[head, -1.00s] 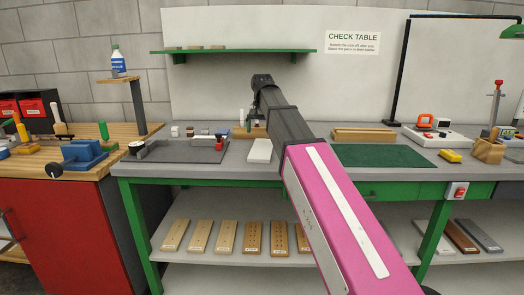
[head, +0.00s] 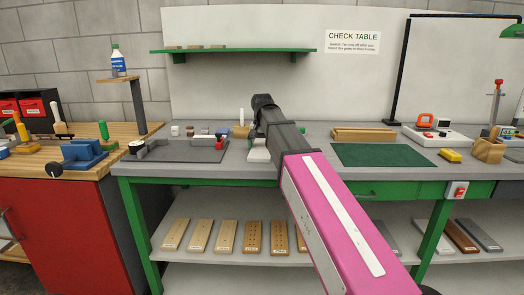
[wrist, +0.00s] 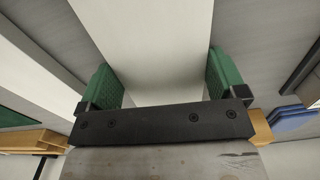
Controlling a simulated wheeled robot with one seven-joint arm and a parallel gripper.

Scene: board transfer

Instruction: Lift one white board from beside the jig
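The white board (head: 258,155) lies on the check table just right of the dark grey jig plate (head: 180,151). My arm hides part of it in the head view. In the wrist view the white board (wrist: 155,40) runs between the green finger pads of my gripper (wrist: 165,80). In the head view my gripper (head: 258,140) is low over the board, mostly hidden behind my wrist. I cannot tell whether the board is clear of the table.
A wooden block (head: 363,134) and a green mat (head: 380,155) lie to the right. A white cylinder (head: 242,117) stands behind the board. Small parts sit on and behind the jig plate. Several labelled wooden boards (head: 226,237) lie on the lower shelf.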

